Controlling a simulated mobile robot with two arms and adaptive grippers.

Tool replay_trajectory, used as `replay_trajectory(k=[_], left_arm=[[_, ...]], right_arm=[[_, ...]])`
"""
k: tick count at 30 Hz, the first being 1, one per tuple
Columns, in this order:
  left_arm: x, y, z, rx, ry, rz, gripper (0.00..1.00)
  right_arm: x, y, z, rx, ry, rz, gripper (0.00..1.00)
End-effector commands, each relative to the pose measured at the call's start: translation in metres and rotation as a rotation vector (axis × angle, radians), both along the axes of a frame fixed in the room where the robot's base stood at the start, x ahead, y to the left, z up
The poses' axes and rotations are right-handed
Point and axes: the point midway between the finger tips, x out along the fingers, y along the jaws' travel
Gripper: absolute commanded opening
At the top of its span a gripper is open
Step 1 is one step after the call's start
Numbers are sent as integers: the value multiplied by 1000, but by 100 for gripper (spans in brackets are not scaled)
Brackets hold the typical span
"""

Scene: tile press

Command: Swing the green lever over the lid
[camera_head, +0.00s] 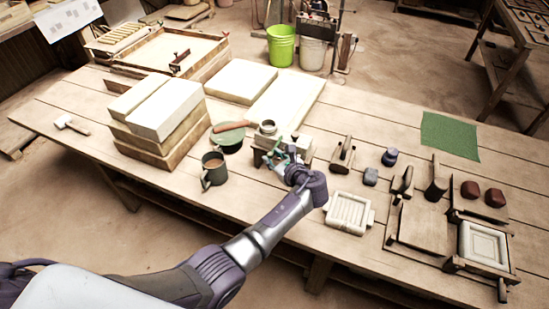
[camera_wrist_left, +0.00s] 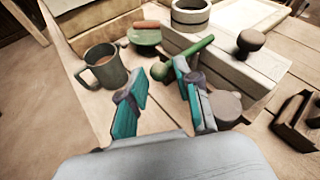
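My left gripper (camera_head: 280,159) is at the front of a pale block-like press body (camera_head: 297,148) with a round ring (camera_head: 267,127) on top. In the left wrist view, the green lever (camera_wrist_left: 196,48) slants across the front of the press body (camera_wrist_left: 220,62). Its round green knob (camera_wrist_left: 160,71) lies between the fingertips of my left gripper (camera_wrist_left: 163,84). The teal fingers are apart, and I cannot tell whether either touches the lever. A dark round knob (camera_wrist_left: 250,42) stands on the press body. Which part is the lid is unclear. My right gripper is not in view.
A mug (camera_head: 213,170) stands left of my gripper, with a green round dish (camera_head: 228,140) behind it. Stacked blocks (camera_head: 165,112) are farther left. A ribbed tile mould (camera_head: 349,213) and small tools stand to the right. The table's front edge is close.

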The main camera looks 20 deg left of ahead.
Motion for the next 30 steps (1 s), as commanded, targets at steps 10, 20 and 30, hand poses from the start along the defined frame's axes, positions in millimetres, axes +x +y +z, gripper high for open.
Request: replay_trajectory(k=[10, 20, 30], left_arm=[[1, 0, 49, -4, -4, 1, 32], [2, 0, 95, -1, 0, 0, 32], [2, 0, 99, -1, 1, 0, 32]], right_arm=[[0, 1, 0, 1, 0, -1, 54], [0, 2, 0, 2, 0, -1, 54], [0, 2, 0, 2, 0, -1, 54]])
